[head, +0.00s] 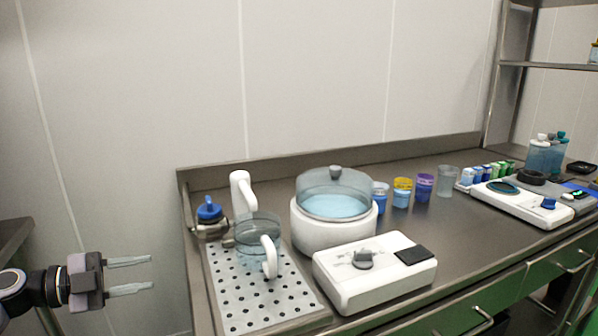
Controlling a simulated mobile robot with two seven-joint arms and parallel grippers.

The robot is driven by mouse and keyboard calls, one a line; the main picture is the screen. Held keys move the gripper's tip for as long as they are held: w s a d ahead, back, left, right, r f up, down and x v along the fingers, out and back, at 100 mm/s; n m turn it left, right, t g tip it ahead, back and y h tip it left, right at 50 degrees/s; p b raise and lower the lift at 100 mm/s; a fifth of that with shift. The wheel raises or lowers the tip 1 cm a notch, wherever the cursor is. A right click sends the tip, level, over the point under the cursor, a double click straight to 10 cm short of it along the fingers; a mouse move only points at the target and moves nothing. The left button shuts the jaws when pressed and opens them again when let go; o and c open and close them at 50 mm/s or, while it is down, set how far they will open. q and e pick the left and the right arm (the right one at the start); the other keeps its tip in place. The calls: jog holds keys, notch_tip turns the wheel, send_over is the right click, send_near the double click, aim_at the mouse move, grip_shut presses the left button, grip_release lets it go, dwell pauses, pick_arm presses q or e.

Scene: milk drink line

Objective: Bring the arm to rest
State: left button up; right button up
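My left gripper (129,274) comes in from the left at the lower left of the head view. Its two pale fingers point right and are spread apart, with nothing between them. It is in free space to the left of the steel counter (440,236), apart from everything on it. My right gripper does not show in this view.
A perforated drip tray (240,312) holds a clear jug (257,229) at the counter's left end. Behind are a white tap (241,190) and a blue-topped item (209,210). A lidded white pot (322,235) and a white device with a knob (385,285) stand right of it.

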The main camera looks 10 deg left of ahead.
pick_arm(q)
jog(key=w+a+r+n+t+y, duration=0.6)
jog(key=a+t, duration=0.3)
jog(key=a+f+n+g+y, duration=0.3)
jog(key=a+f+n+y, duration=0.2)
jog(key=a+n+y, duration=0.6)
jog(key=s+d+f+g+h, duration=0.1)
jog(key=s+d+f, duration=0.3)
jog(key=d+f, duration=0.35)
jog(key=s+d+f+m+g+h, duration=0.15)
jog(key=s+d+f, duration=0.25)
jog(key=d+f, duration=0.4)
jog(key=s+d+f+n+g+h, duration=0.1)
jog(key=s+d+f, duration=0.4)
jog(key=f, duration=0.4)
jog(key=s+d+f+n+g+h, duration=0.2)
jog(key=s+d+f+n+h, duration=0.15)
jog(key=s+d, duration=1.15)
notch_tip(320, 180, up, 7)
jog(key=w+m+p, duration=0.1)
jog(key=p, duration=0.7)
jog(key=shift+w+d+f+y+p, duration=0.2)
jog(key=shift+w+d+y+p, duration=0.1)
jog(key=shift+d+y, duration=0.15)
